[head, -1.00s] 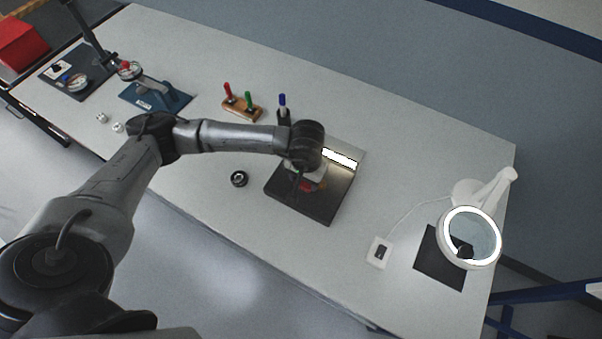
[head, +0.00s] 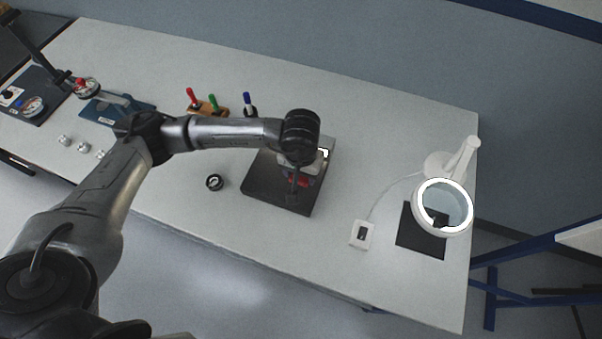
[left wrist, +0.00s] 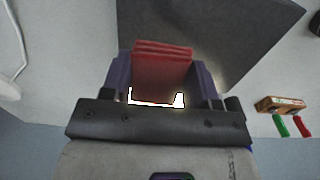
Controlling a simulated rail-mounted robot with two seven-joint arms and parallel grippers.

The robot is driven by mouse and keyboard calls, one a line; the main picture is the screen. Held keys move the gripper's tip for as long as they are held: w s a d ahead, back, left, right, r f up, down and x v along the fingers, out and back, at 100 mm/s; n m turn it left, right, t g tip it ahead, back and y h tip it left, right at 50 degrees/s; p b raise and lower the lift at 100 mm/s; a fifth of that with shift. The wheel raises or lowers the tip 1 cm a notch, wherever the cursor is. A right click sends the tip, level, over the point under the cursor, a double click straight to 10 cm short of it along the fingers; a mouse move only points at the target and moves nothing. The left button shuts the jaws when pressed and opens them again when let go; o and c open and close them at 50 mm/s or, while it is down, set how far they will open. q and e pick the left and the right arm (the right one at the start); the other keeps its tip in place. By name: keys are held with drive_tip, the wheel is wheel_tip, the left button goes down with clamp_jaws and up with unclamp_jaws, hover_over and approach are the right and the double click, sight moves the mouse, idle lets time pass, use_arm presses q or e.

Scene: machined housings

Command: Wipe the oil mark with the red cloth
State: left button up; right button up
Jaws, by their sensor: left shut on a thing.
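My left gripper (head: 297,187) is shut on the folded red cloth (head: 300,181) over the dark plate (head: 268,190) on the bench. In the left wrist view the red cloth (left wrist: 162,72) is gripped between the two fingers, with the dark plate (left wrist: 228,28) behind it. Whether the cloth touches the plate I cannot tell. A bright white patch (head: 323,153) shows at the plate's far side, partly hidden by the gripper. I cannot make out the oil mark. My right gripper is not in view.
A wooden holder (head: 208,108) with red and green tools and a blue-topped pen (head: 248,103) stand behind. A ring-lit magnifier lamp (head: 442,207) and a white switch box (head: 361,234) are at the right.

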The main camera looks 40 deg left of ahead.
use_arm(q)
drive_tip(key=shift+r+p, duration=0.8)
drive_tip(key=shift+r, duration=1.3)
